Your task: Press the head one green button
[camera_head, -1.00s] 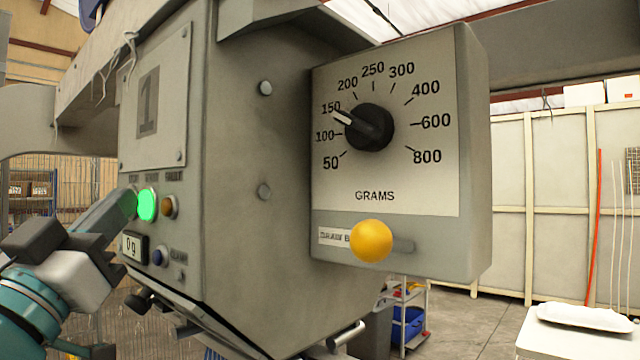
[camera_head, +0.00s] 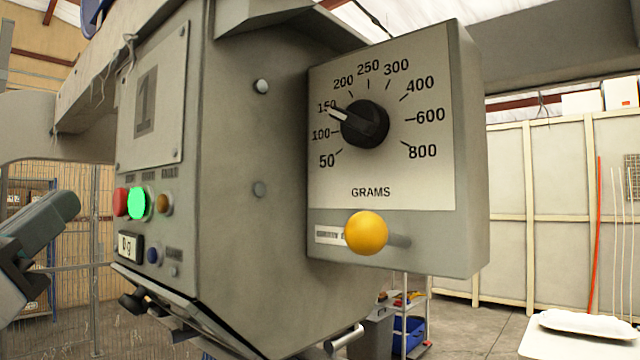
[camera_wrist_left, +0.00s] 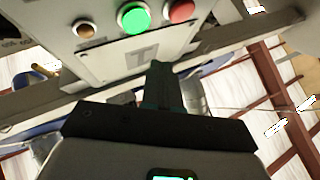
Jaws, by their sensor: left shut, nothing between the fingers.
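The green button (camera_head: 137,204) is lit on the side face of head one (camera_head: 250,220), the grey machine box with a "1" plate (camera_head: 148,100). A red button (camera_head: 120,201) sits to its left and an amber one (camera_head: 163,205) to its right. In the left wrist view the green button (camera_wrist_left: 134,17) is near the top, beyond the fingertips. My left gripper (camera_head: 72,203) is shut and empty, to the left of the buttons and clear of them. It also shows in the left wrist view (camera_wrist_left: 158,68). My right gripper is out of view.
The dial (camera_head: 365,124) points near 150 grams, above a yellow knob (camera_head: 366,233) that sticks out. Below the buttons are a display (camera_head: 130,247) reading "0g" and a blue button (camera_head: 153,254). A white bag-like item (camera_head: 588,325) lies at the lower right.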

